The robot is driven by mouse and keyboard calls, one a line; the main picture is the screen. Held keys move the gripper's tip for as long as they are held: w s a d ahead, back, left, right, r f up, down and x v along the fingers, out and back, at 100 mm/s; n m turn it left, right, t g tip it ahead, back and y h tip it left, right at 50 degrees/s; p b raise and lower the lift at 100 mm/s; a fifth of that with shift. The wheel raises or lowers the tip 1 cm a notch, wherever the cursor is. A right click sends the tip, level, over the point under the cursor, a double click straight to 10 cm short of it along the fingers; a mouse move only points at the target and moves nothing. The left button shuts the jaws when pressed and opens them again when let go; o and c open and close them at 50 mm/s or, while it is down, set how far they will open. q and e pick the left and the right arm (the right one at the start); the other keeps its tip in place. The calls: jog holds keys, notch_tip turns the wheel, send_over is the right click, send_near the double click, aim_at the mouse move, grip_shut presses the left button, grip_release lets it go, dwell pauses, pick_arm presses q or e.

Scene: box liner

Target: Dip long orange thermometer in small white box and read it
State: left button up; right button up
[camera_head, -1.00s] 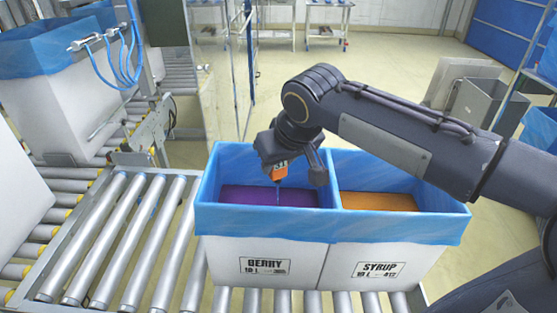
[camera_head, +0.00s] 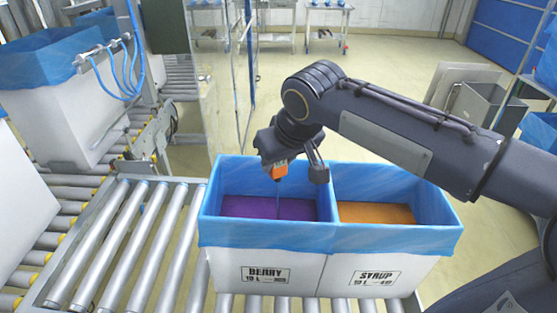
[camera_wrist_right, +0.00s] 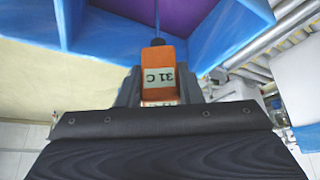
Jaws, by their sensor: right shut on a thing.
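The orange thermometer (camera_head: 279,172) is in my right gripper (camera_head: 284,163), which is shut on its body. Its thin probe hangs down in front of the purple filling (camera_head: 268,208) of the left box, labelled BERRY (camera_head: 265,274). I cannot tell whether the tip touches the filling. In the right wrist view the thermometer (camera_wrist_right: 162,60) sits between the fingers, its label or display reading "31 C" upside down. The probe points away towards the purple filling (camera_wrist_right: 175,15). My left gripper is not in view.
A blue liner (camera_head: 300,233) covers the rims of both white boxes. The right box, labelled SYRUP (camera_head: 375,278), holds orange filling (camera_head: 376,212). The boxes stand on a roller conveyor (camera_head: 120,240). Another blue-lined white box (camera_head: 60,115) stands at the back left.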

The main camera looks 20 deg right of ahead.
notch_tip(320, 180, up, 21)
jog(key=p, duration=1.7)
jog(key=shift+f, duration=0.35)
